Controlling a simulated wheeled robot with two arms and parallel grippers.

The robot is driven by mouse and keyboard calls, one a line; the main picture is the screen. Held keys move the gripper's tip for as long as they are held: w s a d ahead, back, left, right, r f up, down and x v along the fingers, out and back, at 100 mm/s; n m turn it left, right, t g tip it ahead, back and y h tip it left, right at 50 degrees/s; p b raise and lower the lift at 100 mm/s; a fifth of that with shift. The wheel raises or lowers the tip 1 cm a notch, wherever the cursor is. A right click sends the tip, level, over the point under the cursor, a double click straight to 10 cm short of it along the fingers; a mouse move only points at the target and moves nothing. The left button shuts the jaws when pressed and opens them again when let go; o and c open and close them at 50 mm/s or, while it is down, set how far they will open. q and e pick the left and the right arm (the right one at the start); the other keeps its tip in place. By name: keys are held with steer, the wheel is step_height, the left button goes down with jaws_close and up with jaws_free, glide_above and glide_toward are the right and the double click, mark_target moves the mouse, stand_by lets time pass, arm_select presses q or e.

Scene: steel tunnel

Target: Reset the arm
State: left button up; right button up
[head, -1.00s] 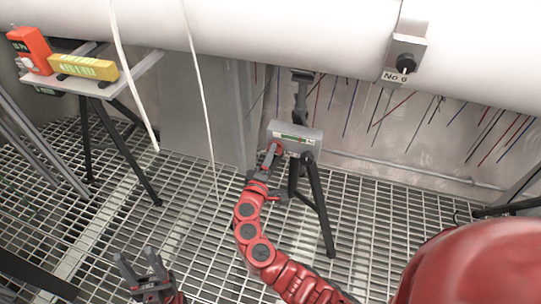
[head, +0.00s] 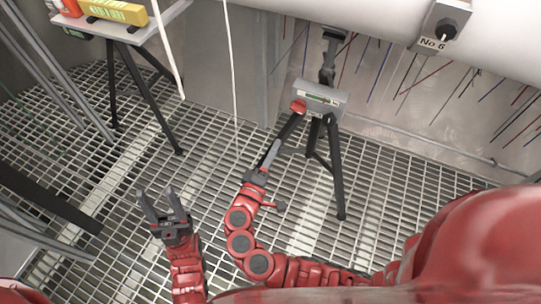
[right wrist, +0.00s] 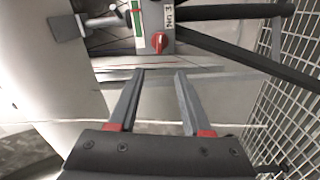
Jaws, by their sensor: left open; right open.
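My right gripper (head: 272,156) is open and empty, below and left of the grey box (head: 325,92) on a black tripod. A red knob (head: 298,106) is on the left end of that box. In the right wrist view my right gripper's two fingers (right wrist: 160,75) are spread, with a gap between their tips and the red knob (right wrist: 159,42) ahead. A "No 3" label sits beside the knob. My left gripper (head: 157,194) is open and empty above the grating floor at the lower left.
A small table (head: 148,32) on black legs at the upper left bears a yellow device (head: 117,11) and a red one. A white pipe crosses the top, with a "No 6" switch box (head: 446,22). White cables hang down. Grating floor between the stands is clear.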

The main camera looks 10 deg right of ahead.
steer(key=shift+v, duration=0.95)
